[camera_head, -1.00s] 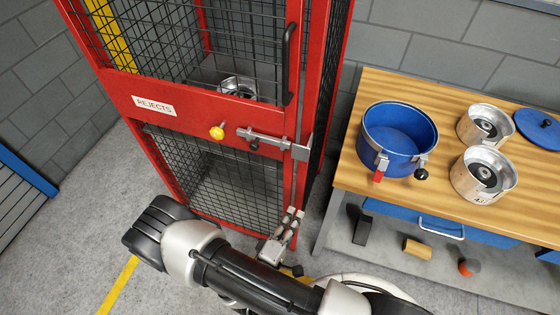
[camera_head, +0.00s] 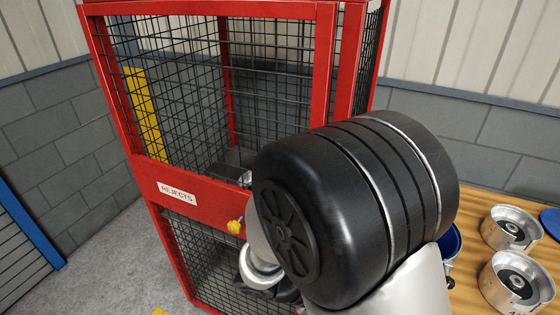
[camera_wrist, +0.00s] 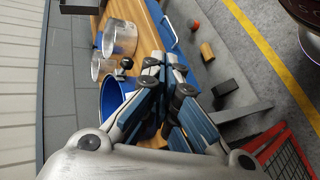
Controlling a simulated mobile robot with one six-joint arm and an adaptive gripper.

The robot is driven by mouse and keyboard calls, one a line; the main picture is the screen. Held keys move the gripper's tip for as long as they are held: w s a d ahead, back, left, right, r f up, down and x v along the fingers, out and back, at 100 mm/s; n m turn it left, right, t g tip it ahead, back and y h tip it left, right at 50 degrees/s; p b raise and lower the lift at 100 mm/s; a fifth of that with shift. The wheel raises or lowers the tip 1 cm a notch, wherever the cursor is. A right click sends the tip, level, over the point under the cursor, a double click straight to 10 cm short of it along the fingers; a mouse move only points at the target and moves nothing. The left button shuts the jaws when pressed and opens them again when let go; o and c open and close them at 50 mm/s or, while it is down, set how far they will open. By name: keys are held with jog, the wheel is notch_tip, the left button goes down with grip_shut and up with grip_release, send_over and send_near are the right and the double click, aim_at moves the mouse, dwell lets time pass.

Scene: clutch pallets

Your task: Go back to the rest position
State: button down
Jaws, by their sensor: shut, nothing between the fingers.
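My gripper (camera_wrist: 165,75) is shut and empty in the wrist view, its two fingertips together. It is in the air over the edge of the workbench, in front of the blue pot (camera_wrist: 113,95). In the head view my own arm fills the middle and right, and my fingertips cannot be made out there. The arm covers most of the blue pot (camera_head: 452,242) and part of the red reject cage (camera_head: 180,200). The cage door looks closed, but its latch is hidden behind my arm.
The wooden workbench (camera_head: 466,296) stands at the right with two metal clutch housings (camera_head: 512,228) and a blue lid (camera_head: 551,223). Under the bench lie an orange ball (camera_wrist: 195,25) and a wooden block (camera_wrist: 207,51). The floor left of the cage is clear.

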jog(key=s+a+r+t+y, duration=0.1)
jog(key=s+r+t+y, duration=0.1)
jog(key=r+y, duration=0.4)
jog(key=s+a+r+m+t+y, duration=0.1)
jog(key=s+a+r+t+y, duration=0.1)
jog(key=r, duration=0.5)
jog(key=s+t+y, duration=0.1)
jog(key=s+y, duration=0.1)
jog(key=y, duration=0.1)
jog(key=shift+s+a+r+t+y, duration=0.2)
jog(key=shift+s+a+t+y, duration=0.1)
jog(key=shift+s+y, duration=0.1)
